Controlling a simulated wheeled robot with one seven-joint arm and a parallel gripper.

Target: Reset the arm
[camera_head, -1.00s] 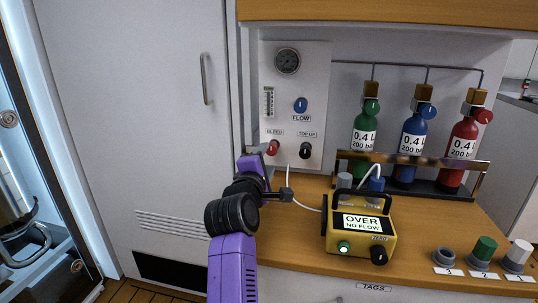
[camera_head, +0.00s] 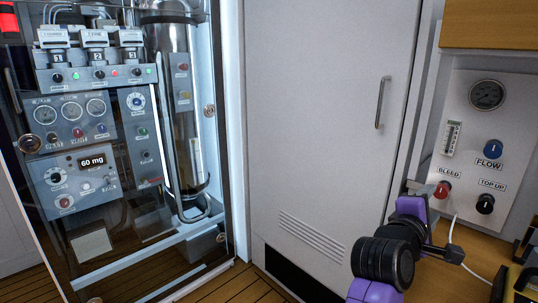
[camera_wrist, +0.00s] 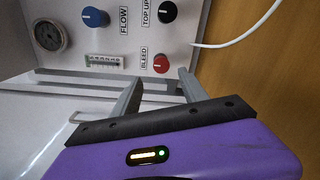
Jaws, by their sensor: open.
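My purple and black arm (camera_head: 385,258) is raised in front of the fill panel (camera_head: 465,125) at the right of the head view. My gripper (camera_wrist: 157,82) is open, with its two grey fingers pointing toward the panel in the wrist view. The red BLEED knob (camera_wrist: 161,64) shows just beyond the gap between the fingertips. I see nothing held between them. In the head view the red knob (camera_head: 442,190) shows beside the gripper; whether they touch I cannot tell.
The panel carries a gauge (camera_head: 487,95), a blue FLOW knob (camera_head: 492,149) and a black TOP UP knob (camera_head: 485,204). A white hose (camera_wrist: 240,32) runs beside it. A tall white door (camera_head: 320,110) and a glass-fronted equipment cabinet (camera_head: 110,150) stand left of my arm.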

